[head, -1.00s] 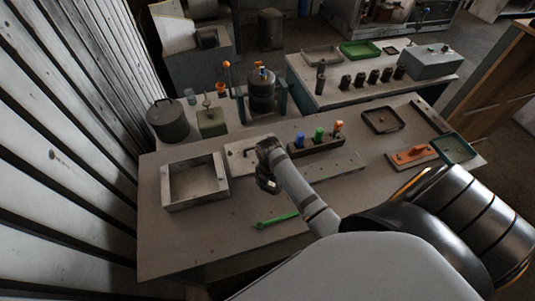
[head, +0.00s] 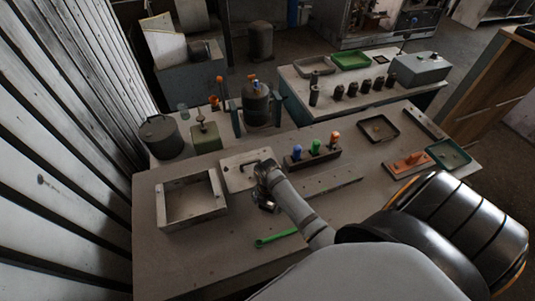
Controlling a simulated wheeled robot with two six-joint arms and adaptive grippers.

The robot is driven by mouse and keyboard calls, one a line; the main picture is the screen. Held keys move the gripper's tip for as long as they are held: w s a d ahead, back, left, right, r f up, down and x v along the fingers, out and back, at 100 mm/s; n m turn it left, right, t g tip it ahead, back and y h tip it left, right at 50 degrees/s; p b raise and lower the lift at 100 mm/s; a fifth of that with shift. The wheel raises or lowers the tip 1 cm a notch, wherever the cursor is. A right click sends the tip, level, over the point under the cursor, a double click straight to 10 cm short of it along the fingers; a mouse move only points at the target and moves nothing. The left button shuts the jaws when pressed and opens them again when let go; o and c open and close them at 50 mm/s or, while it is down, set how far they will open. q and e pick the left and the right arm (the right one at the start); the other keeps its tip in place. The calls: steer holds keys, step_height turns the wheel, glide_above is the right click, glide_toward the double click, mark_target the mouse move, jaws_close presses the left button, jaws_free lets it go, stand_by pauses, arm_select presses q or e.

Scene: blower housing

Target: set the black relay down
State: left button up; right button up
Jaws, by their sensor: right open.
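My right gripper (head: 266,204) hangs low over the middle of the near table (head: 190,255), by the front edge of a pale plate (head: 237,176) with a dark handle. It is open. Its fingers are small and dark in this view, and my arm hides part of the table behind them. I cannot make out a black relay with certainty; a dark shape at the fingertips may be the fingers themselves. My left gripper is not in view.
An open square frame (head: 190,200) stands left of the gripper. A green wrench (head: 277,237) lies in front. A dark block with blue, green and orange knobs (head: 313,156) stands behind right. A dark tray (head: 378,129) and an orange block (head: 408,163) lie farther right.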

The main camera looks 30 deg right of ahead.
mark_target(268, 205)
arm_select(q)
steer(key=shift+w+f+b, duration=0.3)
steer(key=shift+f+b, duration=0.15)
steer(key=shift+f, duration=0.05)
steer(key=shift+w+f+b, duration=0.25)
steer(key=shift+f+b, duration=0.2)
arm_select(e)
step_height(268, 205, up, 12)
steer(key=shift+f, duration=0.15)
